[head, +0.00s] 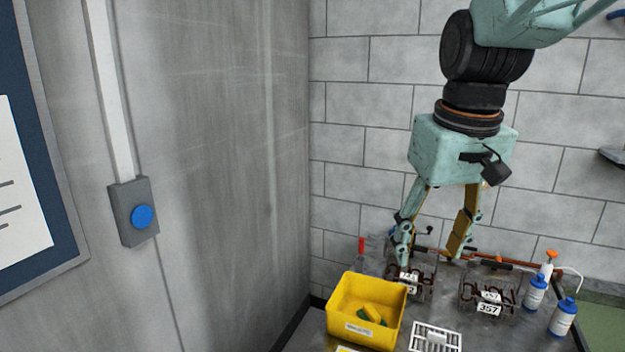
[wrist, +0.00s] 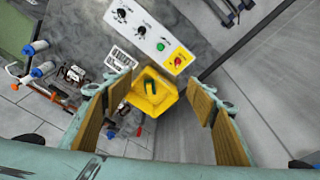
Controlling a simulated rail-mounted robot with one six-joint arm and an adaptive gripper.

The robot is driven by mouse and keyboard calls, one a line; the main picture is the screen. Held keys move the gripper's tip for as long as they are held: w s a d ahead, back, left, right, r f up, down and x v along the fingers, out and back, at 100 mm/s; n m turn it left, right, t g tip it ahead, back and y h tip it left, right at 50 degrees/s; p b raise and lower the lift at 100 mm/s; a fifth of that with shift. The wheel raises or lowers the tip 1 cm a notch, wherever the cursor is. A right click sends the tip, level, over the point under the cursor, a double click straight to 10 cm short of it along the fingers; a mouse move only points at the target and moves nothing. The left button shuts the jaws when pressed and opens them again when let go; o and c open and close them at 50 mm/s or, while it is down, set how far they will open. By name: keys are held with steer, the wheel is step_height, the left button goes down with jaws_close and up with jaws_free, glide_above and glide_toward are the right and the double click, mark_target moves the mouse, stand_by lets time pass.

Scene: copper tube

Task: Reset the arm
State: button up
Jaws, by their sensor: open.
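My gripper (head: 432,255) hangs from my pale green arm, fingers pointing down, above the back of the workbench in the head view. Its two fingers with tan pads are spread wide, with nothing held between them. In the wrist view my gripper (wrist: 165,110) is also open, and the yellow bin (wrist: 153,100) shows below, between the fingers. In the head view the yellow bin (head: 345,312) stands at the left of the bench, with yellow and green items inside.
Wire racks with number tags (head: 488,297) stand right of the bin. Blue-white bottles (head: 562,316) stand at the bench's right, near a copper tube (head: 505,263). A control panel (wrist: 150,35) with knobs and a red button shows in the wrist view. A blue wall button (head: 142,216) is at left.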

steer(key=s+m+t, duration=0.1)
steer(key=s, duration=2.3)
steer(key=shift+s+f+m+t, duration=0.3)
steer(key=shift+s+f, duration=0.05)
steer(key=shift+f, duration=0.1)
stand_by(1.0)
